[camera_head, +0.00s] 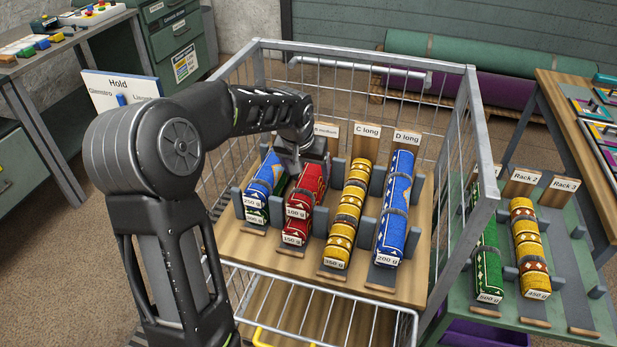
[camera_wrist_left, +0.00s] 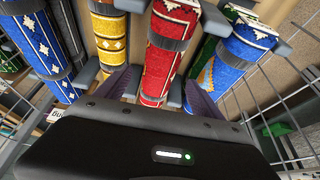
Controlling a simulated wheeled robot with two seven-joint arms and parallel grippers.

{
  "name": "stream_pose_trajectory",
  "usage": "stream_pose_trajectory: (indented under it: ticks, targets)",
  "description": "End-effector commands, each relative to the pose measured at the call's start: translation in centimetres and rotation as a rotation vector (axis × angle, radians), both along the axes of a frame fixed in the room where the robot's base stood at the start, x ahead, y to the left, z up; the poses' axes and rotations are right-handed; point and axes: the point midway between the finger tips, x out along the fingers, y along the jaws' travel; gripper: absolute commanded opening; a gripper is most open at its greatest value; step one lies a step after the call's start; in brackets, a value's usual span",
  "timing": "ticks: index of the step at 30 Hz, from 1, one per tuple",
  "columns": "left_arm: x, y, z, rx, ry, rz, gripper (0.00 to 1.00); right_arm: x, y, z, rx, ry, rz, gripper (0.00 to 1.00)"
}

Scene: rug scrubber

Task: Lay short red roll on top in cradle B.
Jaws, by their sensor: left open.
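The short red roll with the 100 g tag (camera_head: 305,189) lies in cradle B, on top of another red roll tagged 150 g (camera_head: 294,228). The cradle B sign (camera_head: 326,130) stands behind it, partly covered by my gripper. My left gripper (camera_head: 303,158) is over the far end of the upper red roll. In the left wrist view the gripper (camera_wrist_left: 160,88) is open, its fingers apart on either side of a red roll with a grey band (camera_wrist_left: 168,45). Whether the fingers touch the roll I cannot tell. My right gripper is not in view.
A blue roll (camera_head: 264,178) lies above a green one left of cradle B. A yellow roll (camera_head: 348,215) is in cradle C and a long blue roll (camera_head: 396,210) in cradle D. Wire cage walls (camera_head: 482,130) surround the board. Rack 3 (camera_head: 555,250) at right is empty.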

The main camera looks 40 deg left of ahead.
Motion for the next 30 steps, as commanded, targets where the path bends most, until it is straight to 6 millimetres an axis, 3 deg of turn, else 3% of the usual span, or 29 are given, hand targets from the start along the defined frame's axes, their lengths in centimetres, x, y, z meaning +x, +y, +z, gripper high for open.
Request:
stream_pose_trajectory:
  ticks: [3, 9, 30]
  targets:
    - [-0.8, -0.3, 2.3, 0.001, -0.004, -0.001, 0.78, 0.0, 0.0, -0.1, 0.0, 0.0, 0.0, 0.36]
    - [-1.7, -0.6, 4.3, 0.0, 0.0, -0.001, 0.78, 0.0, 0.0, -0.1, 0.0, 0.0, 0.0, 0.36]
    - [-1.8, -0.6, 4.6, 0.0, 0.0, 0.0, 0.78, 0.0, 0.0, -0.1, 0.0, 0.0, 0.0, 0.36]
